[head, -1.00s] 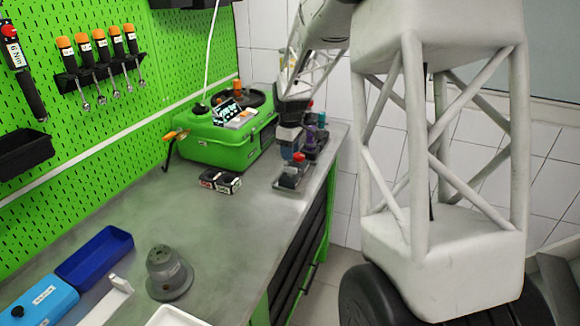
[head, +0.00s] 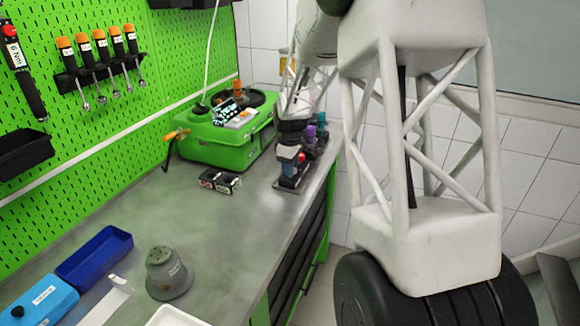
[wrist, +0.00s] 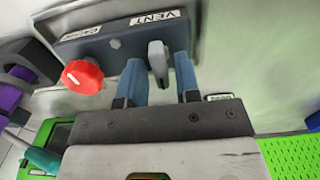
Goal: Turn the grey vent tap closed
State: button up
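The grey vent tap (wrist: 158,60) is a small lever on a dark block (wrist: 112,42), beside a white label reading VENT. In the wrist view its lever points down the picture, toward my gripper. My gripper (wrist: 159,64) is open, with one blue finger on each side of the lever. A narrow gap shows on both sides, so the fingers do not appear to press on it. In the head view my gripper (head: 290,150) is over the valve stand at the far bench end, and the grey tap cannot be made out there.
A red knob (wrist: 82,76) sits on the same block, left of the fingers. Purple (head: 311,131) and teal-topped parts stand just behind. A green case (head: 215,140) and small black boxes (head: 220,181) are to the left. The bench middle (head: 220,225) is clear.

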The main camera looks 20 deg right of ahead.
grip_shut()
jog(key=shift+m, duration=0.3)
jog(key=m, duration=0.6)
jog(key=shift+m, duration=0.4)
jog(key=m, duration=1)
jog(key=shift+m, duration=0.3)
